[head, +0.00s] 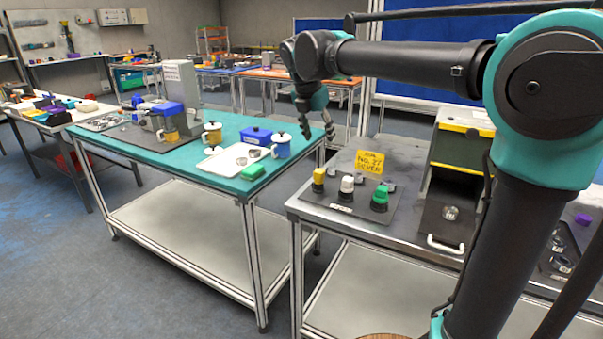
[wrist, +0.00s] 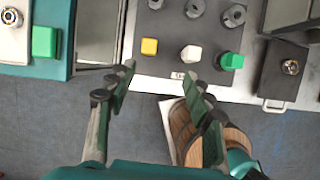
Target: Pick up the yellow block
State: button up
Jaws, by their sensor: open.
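The yellow block (head: 318,175) (wrist: 149,46) stands upright on a dark board (head: 341,210) at the left front of the grey metal table. A white block (head: 346,185) (wrist: 191,54) and a green block (head: 380,195) (wrist: 232,61) stand in a row beside it. My gripper (head: 316,122) (wrist: 163,79) is open and empty, pointing down, above and apart from the yellow block. In the wrist view, the yellow block lies ahead of and between the spread fingertips.
A yellow sign (head: 369,162) stands behind the blocks. A dark box with yellow trim (head: 462,140) and a drawer stands to their right. Left, across a gap, a teal table (head: 222,183) holds mugs, a tray and a green block (head: 251,172) (wrist: 45,41).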

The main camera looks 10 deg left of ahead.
jog(key=a, duration=0.2)
send_over(319, 171)
jog(key=s+a, duration=0.1)
jog(key=s, duration=0.1)
notch_tip(319, 171, down, 10)
jog(key=shift+n, duration=0.3)
jog(key=shift+x, duration=3)
jog(key=shift+w+r, duration=0.1)
jog(key=shift+w, duration=0.05)
jog(key=shift+c, duration=0.3)
grip_shut()
